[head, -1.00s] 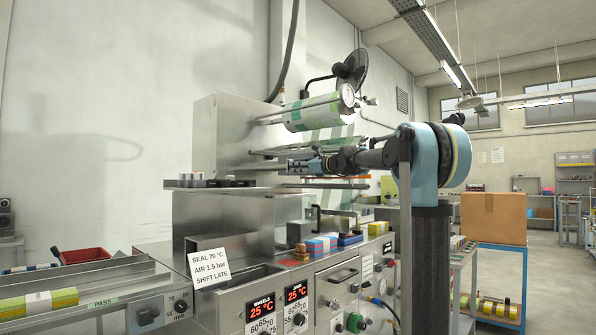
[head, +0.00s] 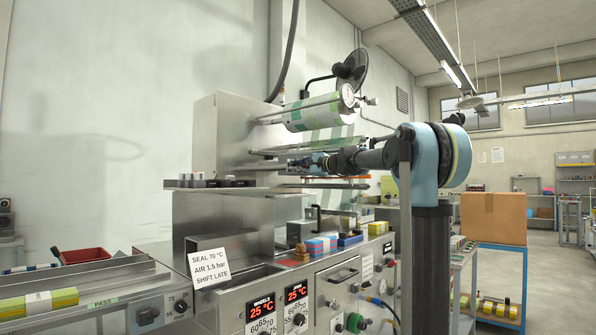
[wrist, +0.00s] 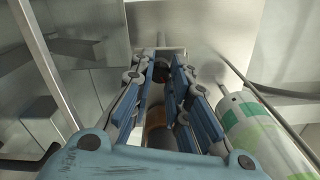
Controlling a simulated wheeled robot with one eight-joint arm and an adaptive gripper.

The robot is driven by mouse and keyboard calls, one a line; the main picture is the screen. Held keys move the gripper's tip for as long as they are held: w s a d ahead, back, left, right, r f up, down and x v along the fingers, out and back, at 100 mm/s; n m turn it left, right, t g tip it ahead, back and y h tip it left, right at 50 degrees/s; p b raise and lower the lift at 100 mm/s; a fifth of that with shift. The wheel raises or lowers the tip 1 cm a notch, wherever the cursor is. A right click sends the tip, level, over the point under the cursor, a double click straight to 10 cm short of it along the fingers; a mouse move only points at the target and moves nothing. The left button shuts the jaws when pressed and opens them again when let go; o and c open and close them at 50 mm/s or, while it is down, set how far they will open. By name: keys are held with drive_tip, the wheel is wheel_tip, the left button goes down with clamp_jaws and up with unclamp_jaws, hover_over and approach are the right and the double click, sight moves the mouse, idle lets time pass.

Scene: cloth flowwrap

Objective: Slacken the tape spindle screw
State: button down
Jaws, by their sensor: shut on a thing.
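My gripper (head: 298,163) reaches left from my arm toward the steel cabinet of the wrapping machine (head: 232,130), below the film roll. In the wrist view its blue-padded fingers (wrist: 161,68) are closed about a dark part (wrist: 162,76) near their tips. A brown band and a dark grey cylinder show deeper between the fingers. A small bright metal piece (wrist: 158,50) lies just past the tips, in front of the steel face. I cannot tell which of these is the tape spindle screw; the fingers hide much of it.
The green-and-white film roll (head: 318,113) is close above my gripper, and at right in the wrist view (wrist: 262,135). Rods run alongside. Below are a steel shelf (head: 205,188) and a worktop with coloured blocks (head: 322,245).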

drive_tip(key=n, duration=1.1)
drive_tip(key=shift+f, duration=0.2)
idle(0.4)
drive_tip(key=c, duration=1.5)
unclamp_jaws()
drive_tip(key=v, duration=1.2)
